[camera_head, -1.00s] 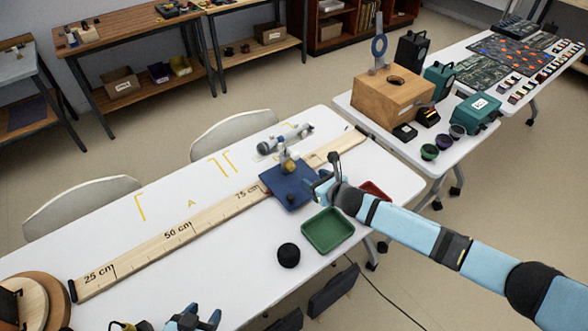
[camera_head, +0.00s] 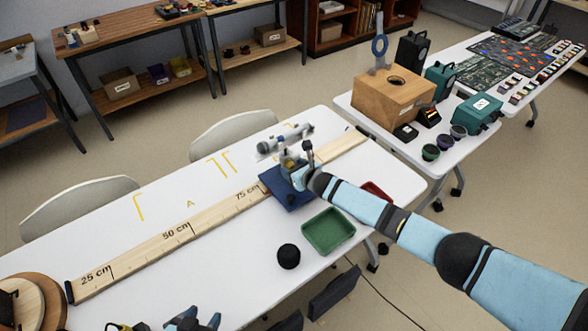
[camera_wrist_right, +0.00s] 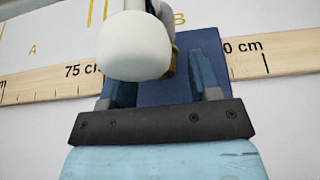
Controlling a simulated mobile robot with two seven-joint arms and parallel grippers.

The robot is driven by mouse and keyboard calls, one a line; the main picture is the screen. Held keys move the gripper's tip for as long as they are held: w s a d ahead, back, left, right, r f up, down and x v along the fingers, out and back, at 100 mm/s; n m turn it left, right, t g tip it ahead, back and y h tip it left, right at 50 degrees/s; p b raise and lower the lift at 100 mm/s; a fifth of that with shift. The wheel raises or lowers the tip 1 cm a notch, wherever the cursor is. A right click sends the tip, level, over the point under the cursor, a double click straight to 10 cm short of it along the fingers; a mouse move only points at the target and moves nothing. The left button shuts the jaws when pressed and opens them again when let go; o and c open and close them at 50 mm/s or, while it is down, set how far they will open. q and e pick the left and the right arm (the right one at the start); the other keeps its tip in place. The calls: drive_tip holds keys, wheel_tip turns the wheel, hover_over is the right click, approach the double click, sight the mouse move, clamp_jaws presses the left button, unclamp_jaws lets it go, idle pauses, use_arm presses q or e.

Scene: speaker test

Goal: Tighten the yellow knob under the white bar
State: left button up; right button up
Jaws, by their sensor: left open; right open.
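The white bar (camera_head: 285,138) sits on a stand with a blue base (camera_head: 276,187), on the long wooden rule. In the right wrist view the bar's rounded white end (camera_wrist_right: 134,46) is large and close. A yellow strip of the knob (camera_wrist_right: 175,48) shows behind it; most of the knob is hidden. My right gripper (camera_head: 297,170) is open at the stand, below the bar. In the wrist view its two blue fingers (camera_wrist_right: 163,75) are spread, with the stand and bar end between or above them. My left gripper (camera_head: 192,318) is open and empty at the bottom edge.
The rule (camera_head: 165,240) crosses the white table. Round wooden discs (camera_head: 30,295) stand at the left. The table's back left is clear.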

use_arm(q)
drive_tip(key=shift+r, duration=0.1)
use_arm(e)
drive_tip(key=c, duration=0.9)
use_arm(q)
drive_tip(key=shift+f+b, duration=0.5)
drive_tip(key=shift+f, duration=0.05)
use_arm(e)
drive_tip(key=shift+w+d+m+g+y, duration=0.1)
drive_tip(key=shift+m+g+y, duration=0.3)
drive_tip(key=shift+m, duration=0.5)
use_arm(q)
drive_tip(key=shift+f+b, duration=0.3)
drive_tip(key=shift+f, duration=0.05)
use_arm(e)
drive_tip(key=shift+m+y, duration=0.4)
drive_tip(key=shift+m, duration=0.1)
use_arm(q)
drive_tip(key=shift+r, duration=0.1)
use_arm(e)
drive_tip(key=o, duration=0.9)
